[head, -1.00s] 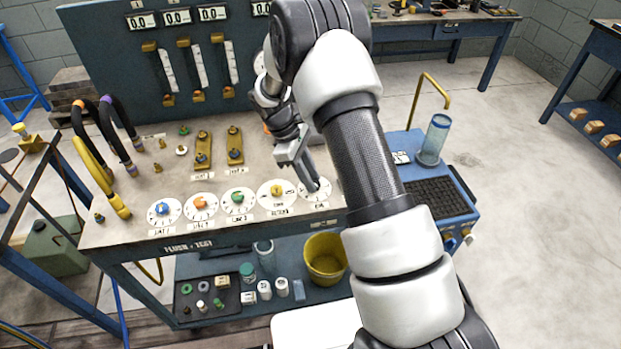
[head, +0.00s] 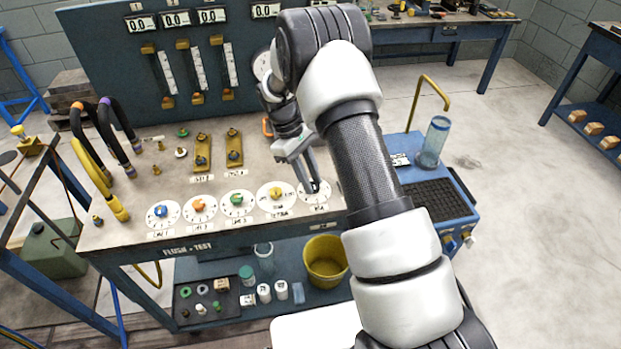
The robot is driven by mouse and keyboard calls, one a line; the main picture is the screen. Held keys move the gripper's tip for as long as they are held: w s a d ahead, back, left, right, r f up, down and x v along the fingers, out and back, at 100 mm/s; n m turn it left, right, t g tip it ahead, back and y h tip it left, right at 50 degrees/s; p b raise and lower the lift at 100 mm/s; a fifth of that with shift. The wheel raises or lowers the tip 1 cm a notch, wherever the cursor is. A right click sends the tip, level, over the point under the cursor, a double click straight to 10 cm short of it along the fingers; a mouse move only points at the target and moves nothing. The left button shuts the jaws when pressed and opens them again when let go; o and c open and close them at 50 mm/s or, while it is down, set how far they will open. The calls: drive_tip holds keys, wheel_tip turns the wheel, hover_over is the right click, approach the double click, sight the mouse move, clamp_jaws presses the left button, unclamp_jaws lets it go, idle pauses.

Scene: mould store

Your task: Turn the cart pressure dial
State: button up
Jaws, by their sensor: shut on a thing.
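The flush-test bench top (head: 130,213) has a row of white round dials along its front edge. My gripper (head: 313,188) points down at the rightmost dial (head: 308,199) and is shut on its small dark knob, which the fingers mostly hide. The label below this dial is too small to read. To its left are dials with a yellow knob (head: 276,194), a green knob (head: 237,199), an orange knob (head: 198,205) and a blue knob (head: 161,211).
A blue cart (head: 452,223) with a clear cylinder (head: 433,142) stands right of the bench. Gauges and flow tubes (head: 196,68) rise on the back panel. Hoses (head: 100,165) arch at the left. A yellow bucket (head: 324,259) sits on the lower shelf.

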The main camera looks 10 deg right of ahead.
drive_tip(key=o, duration=1)
drive_tip(key=shift+o, duration=0.2)
drive_tip(key=v, duration=1.7)
drive_tip(key=shift+r+p, duration=0.2)
drive_tip(key=shift+p, duration=0.1)
